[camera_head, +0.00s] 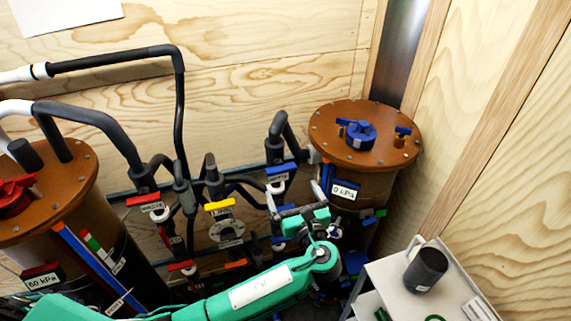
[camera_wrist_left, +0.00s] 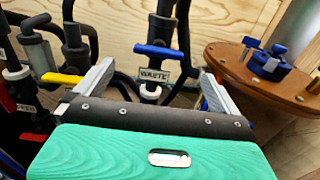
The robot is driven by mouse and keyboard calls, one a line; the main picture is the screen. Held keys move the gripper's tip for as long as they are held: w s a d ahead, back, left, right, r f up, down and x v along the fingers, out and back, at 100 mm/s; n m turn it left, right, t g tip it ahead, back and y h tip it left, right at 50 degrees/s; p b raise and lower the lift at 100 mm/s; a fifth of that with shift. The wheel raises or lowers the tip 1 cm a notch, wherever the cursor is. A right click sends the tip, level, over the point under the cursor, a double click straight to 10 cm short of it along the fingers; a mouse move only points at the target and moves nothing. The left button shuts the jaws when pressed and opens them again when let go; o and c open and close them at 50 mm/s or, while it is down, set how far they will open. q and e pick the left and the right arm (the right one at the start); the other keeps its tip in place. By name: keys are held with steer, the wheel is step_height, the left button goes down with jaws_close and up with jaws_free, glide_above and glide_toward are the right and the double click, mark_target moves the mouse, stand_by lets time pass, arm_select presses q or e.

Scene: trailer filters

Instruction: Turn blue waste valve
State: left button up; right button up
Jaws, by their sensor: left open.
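The waste valve has a blue bar handle (camera_head: 281,169), seen lying crosswise above a white label at the middle of the head view. In the left wrist view the blue handle (camera_wrist_left: 158,51) sits above a label reading WASTE (camera_wrist_left: 154,75), on a dark pipe. My left gripper (camera_head: 296,198) is just below and in front of the valve in the head view. Its two fingers are spread wide and empty. In the left wrist view the gripper (camera_wrist_left: 152,85) frames the valve between its fingers, with the handle beyond them. Contact with the handle does not show. My right gripper is not in view.
A yellow valve handle (camera_head: 220,204) and a red one (camera_head: 143,199) are to the left. A brown-lidded tank (camera_head: 375,140) with a blue knob stands right, another brown tank (camera_head: 45,200) left. A grey cart (camera_head: 450,300) is at lower right. Dark pipes crowd the area.

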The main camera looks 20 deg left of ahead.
mark_target(282, 171)
arm_select(q)
steer(key=p+x, duration=0.3)
steer(key=x, duration=0.6)
steer(key=shift+w+a+r, duration=0.1)
steer(key=shift+w+a, duration=0.05)
steer(key=shift+a, duration=0.05)
steer(key=shift+w+a+p, duration=0.25)
steer(key=shift+w+p, duration=0.05)
steer(key=shift+w, duration=0.05)
steer(key=c, duration=0.9)
